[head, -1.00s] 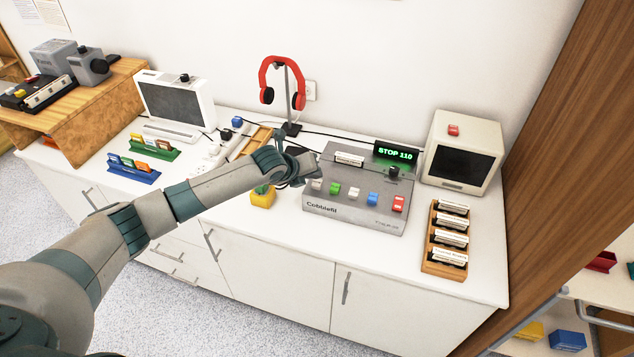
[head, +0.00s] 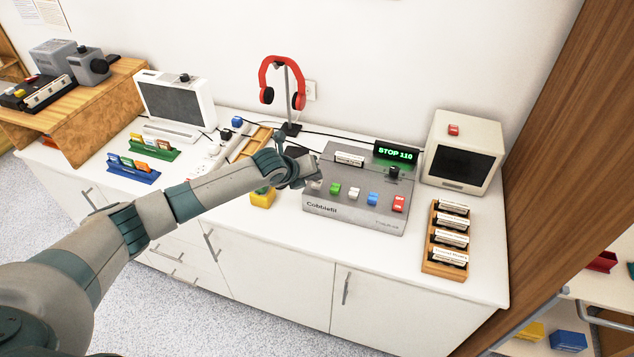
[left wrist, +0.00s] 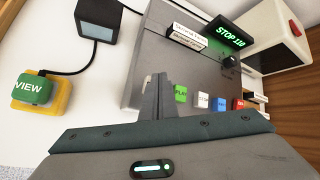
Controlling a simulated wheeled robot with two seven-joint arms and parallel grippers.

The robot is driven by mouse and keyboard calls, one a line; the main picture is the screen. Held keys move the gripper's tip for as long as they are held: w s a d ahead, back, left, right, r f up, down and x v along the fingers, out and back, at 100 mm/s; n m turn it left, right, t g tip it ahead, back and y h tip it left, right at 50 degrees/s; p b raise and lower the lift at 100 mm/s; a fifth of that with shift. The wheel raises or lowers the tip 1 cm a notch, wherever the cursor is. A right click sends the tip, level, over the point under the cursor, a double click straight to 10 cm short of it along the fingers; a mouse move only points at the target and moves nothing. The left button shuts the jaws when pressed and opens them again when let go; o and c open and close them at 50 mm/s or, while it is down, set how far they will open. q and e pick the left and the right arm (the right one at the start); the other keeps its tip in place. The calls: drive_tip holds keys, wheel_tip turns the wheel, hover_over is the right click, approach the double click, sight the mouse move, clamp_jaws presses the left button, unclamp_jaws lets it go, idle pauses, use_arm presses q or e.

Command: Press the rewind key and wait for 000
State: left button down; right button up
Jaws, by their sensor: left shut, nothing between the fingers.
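The grey deck (head: 350,215) marked Cobblefil stands on the white counter, with a row of coloured keys along its front. The leftmost key (head: 317,186) is pale, and I cannot read its label. The green key (head: 335,188) beside it reads PLAY in the left wrist view (left wrist: 181,94). The black display (head: 396,154) glows green with STOP 110. My left gripper (head: 312,178) is shut and empty at the deck's left end, close by the leftmost key. In the left wrist view its fingers (left wrist: 158,85) hide that key, so contact cannot be told. My right gripper is out of view.
A cream monitor (head: 462,152) stands right of the deck, with a wooden rack (head: 434,262) of labelled cards before it. Red headphones (head: 271,68) hang on a stand behind. A yellow-based button (head: 263,199) marked VIEW sits left of the deck, beneath my arm.

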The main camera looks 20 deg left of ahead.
sight(315, 185)
use_arm(q)
drive_tip(key=shift+f+b, duration=0.55)
drive_tip(key=shift+f, duration=0.35)
idle(0.9)
drive_tip(key=shift+r, duration=0.1)
drive_tip(key=shift+r+p, duration=1.05)
drive_tip(key=shift+r, duration=0.15)
drive_tip(key=shift+r+p, duration=2.15)
drive_tip(key=shift+r, duration=0.4)
drive_tip(key=shift+f, duration=0.1)
